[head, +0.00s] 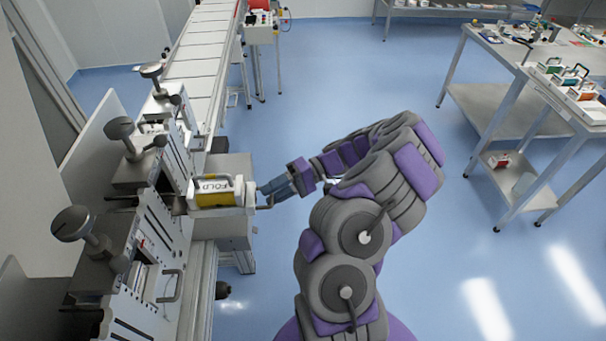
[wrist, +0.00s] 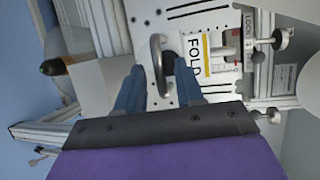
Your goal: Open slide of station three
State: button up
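A slide with a white and yellow block marked FOLD (head: 214,188) juts out to the right from the machine's middle station in the head view. The FOLD label also shows in the wrist view (wrist: 194,55). A grey loop handle (wrist: 157,62) is on the slide's front plate. My gripper (head: 264,190) is at this handle, on the slide's right end. In the wrist view the blue fingers of my gripper (wrist: 160,72) are apart, with the handle between them. Whether either finger touches it I cannot tell.
A nearer station has its own handle (head: 170,285), set close to the machine. Black clamp knobs (head: 124,130) stand along the machine. A white conveyor (head: 205,60) runs behind. A workbench (head: 540,75) with small items stands at right.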

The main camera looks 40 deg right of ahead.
jog(key=p+v, duration=1.6)
jog(key=p, duration=0.3)
jog(key=shift+d, duration=0.15)
jog(key=shift+d+p, duration=0.1)
jog(key=shift+p, duration=0.8)
